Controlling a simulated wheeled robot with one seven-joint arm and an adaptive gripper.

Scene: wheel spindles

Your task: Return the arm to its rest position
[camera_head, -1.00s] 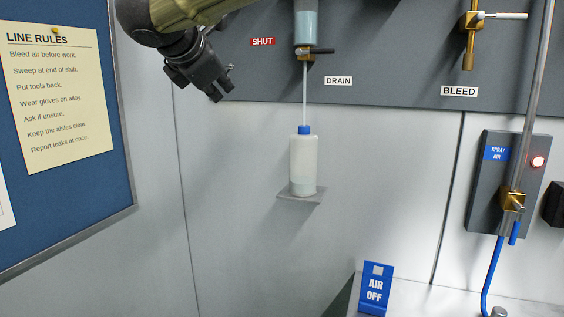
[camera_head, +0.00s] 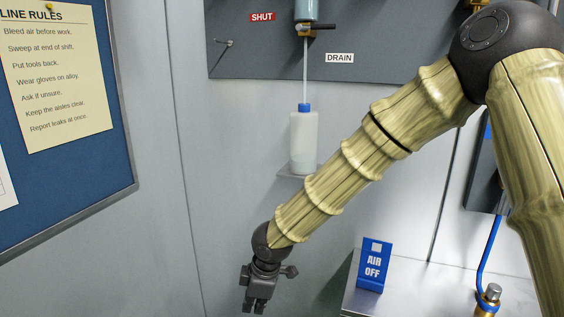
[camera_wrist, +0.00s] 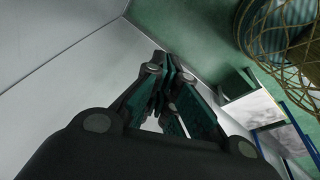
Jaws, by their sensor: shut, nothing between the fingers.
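My arm reaches across the head view from the upper right down to the lower left. My gripper (camera_head: 255,302) hangs at its end, pointing down, in front of the grey wall and left of the metal bench. It is shut and empty. In the wrist view the closed fingers (camera_wrist: 165,85) meet near the middle of the picture, with nothing between them.
A white bottle with a blue cap (camera_head: 304,140) stands on a small shelf below the DRAIN valve (camera_head: 306,30). A blue AIR OFF sign (camera_head: 374,265) stands on the bench (camera_head: 420,300). A noticeboard (camera_head: 95,190) is at left. A wire basket (camera_wrist: 280,35) shows in the wrist view.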

